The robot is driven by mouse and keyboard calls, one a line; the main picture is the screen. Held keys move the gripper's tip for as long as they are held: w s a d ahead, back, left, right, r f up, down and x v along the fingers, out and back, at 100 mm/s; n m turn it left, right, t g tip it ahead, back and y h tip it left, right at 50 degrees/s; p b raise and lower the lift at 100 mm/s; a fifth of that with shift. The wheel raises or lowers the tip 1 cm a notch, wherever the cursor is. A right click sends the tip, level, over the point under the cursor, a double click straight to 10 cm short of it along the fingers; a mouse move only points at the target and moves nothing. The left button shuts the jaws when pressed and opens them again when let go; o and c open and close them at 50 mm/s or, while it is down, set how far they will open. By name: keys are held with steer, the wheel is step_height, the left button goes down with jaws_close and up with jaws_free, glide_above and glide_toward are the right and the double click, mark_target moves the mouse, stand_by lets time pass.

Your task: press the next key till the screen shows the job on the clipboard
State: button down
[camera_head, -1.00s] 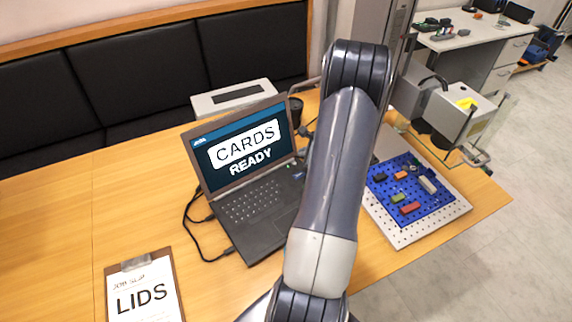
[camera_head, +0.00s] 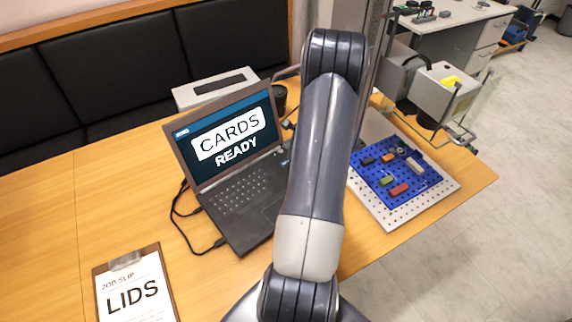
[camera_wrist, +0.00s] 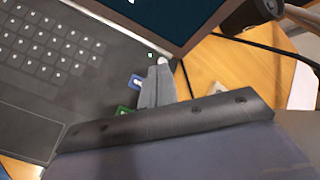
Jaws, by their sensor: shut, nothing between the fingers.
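The laptop screen (camera_head: 226,135) reads "CARDS READY". The clipboard (camera_head: 101,271) at the lower left holds a job slip (camera_head: 135,293) reading "LIDS". In the wrist view my gripper (camera_wrist: 161,66) is shut and empty, over the right side of the laptop deck near the screen hinge. A blue key (camera_wrist: 135,81) shows just left of the fingers, and a green key (camera_wrist: 123,110) lies nearer the wrist, partly hidden. I cannot read their labels or tell whether the fingertips touch the deck. My arm hides the gripper in the head view.
A blue pegboard (camera_head: 414,181) with several small coloured parts lies right of my arm. A grey marker machine (camera_head: 443,92) stands behind it. A white box (camera_head: 214,89) stands behind the laptop. Black cables (camera_head: 186,232) run along its left side. The wooden table (camera_head: 50,215) is bare at left.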

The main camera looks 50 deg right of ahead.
steer(key=b, duration=0.2)
glide_above(286, 163)
steer(key=s, duration=0.1)
step_height(286, 163, down, 4)
steer(key=shift+d+f, duration=0.1)
steer(key=shift+f, duration=0.15)
steer(key=shift+f+b, duration=0.75)
steer(key=shift+b, duration=0.45)
steer(key=shift+f, duration=0.15)
stand_by(0.5)
steer(key=shift+f+b, duration=0.35)
steer(key=shift+b, duration=0.4)
steer(key=shift+f+b, duration=0.25)
steer(key=shift+b, duration=0.2)
steer(key=shift+r, duration=0.15)
stand_by(0.5)
steer(key=shift+r, duration=0.6)
steer(key=shift+p, duration=0.3)
